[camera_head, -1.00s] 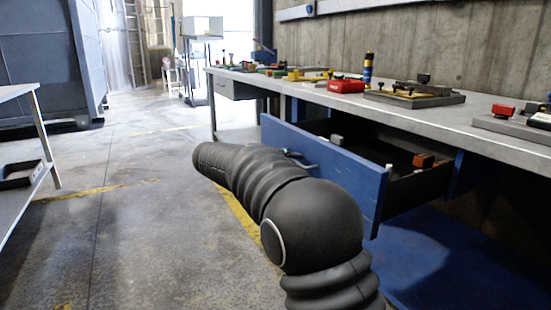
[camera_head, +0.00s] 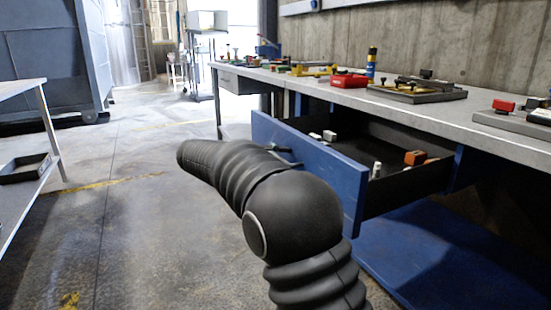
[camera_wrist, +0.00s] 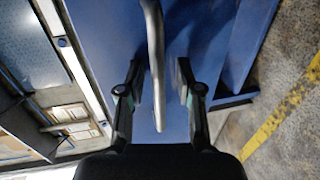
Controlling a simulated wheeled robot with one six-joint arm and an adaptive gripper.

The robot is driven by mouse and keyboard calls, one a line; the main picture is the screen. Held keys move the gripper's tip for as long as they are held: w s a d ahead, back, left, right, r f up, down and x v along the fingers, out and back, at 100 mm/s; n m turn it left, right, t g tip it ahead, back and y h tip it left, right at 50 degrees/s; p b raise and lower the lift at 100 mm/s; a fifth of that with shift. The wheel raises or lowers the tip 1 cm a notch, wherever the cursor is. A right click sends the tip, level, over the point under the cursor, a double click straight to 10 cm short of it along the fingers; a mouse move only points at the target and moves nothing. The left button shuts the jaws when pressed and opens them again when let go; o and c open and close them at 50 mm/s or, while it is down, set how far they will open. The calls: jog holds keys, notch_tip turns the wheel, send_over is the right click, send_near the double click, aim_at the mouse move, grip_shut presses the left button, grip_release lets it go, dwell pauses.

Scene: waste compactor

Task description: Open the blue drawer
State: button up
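The blue drawer (camera_head: 340,187) stands pulled out from under the workbench, and its dark inside shows in the head view. Its front fills much of the wrist view (camera_wrist: 105,35). The grey bar handle (camera_wrist: 155,50) runs between the two fingers of my gripper (camera_wrist: 159,75). The fingers are open, with a visible gap on each side of the handle. In the head view my black arm reaches across in front of the drawer and hides most of the gripper and handle.
Inside the drawer lie an orange-brown block (camera_head: 415,158) and a few small pale items. The workbench (camera_head: 440,112) above carries tools and fixtures. A grey table (camera_head: 20,90) stands at left. The floor between is clear, with yellow lines.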

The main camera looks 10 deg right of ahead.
jog(key=shift+a, duration=0.15)
jog(key=shift+a+r, duration=0.1)
jog(key=shift+a, duration=0.05)
jog(key=v, duration=1.1)
jog(key=shift+a, duration=0.35)
jog(key=shift+s, duration=0.15)
